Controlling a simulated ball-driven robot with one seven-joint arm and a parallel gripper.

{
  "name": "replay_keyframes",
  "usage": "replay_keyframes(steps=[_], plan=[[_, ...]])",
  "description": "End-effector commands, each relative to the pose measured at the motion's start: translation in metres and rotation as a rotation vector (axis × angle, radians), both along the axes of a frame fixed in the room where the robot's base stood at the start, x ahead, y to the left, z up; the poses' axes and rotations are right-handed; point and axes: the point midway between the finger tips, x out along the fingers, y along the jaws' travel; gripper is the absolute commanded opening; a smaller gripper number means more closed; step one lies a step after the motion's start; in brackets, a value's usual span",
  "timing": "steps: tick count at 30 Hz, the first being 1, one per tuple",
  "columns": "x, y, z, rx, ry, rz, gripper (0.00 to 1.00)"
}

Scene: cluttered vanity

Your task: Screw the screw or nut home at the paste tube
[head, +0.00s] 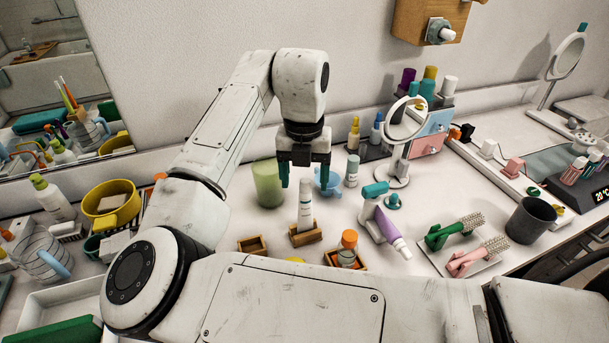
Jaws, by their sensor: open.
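A white tube (305,208) with faint lettering stands upright in a small wooden holder (306,235); it looks like the paste tube. Its narrow top reaches up between the fingers of my gripper (305,183). My gripper points down with its two teal fingers apart, one on each side of the tube's upper end. I see a gap on both sides, so the fingers do not appear to touch it. I cannot make out a separate cap or thread at this size.
An orange-capped jar (348,246) sits front right. A small wooden box (252,245) is front left.

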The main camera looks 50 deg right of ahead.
Motion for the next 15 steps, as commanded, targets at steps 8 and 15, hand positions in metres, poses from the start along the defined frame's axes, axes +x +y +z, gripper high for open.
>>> replay_keyframes(steps=[8,15], plan=[[-0.0023,0.0005,0.0016,0.000,0.001,0.024,0.71],[-0.0028,0.0004,0.0043,-0.002,0.003,0.326,0.71]])
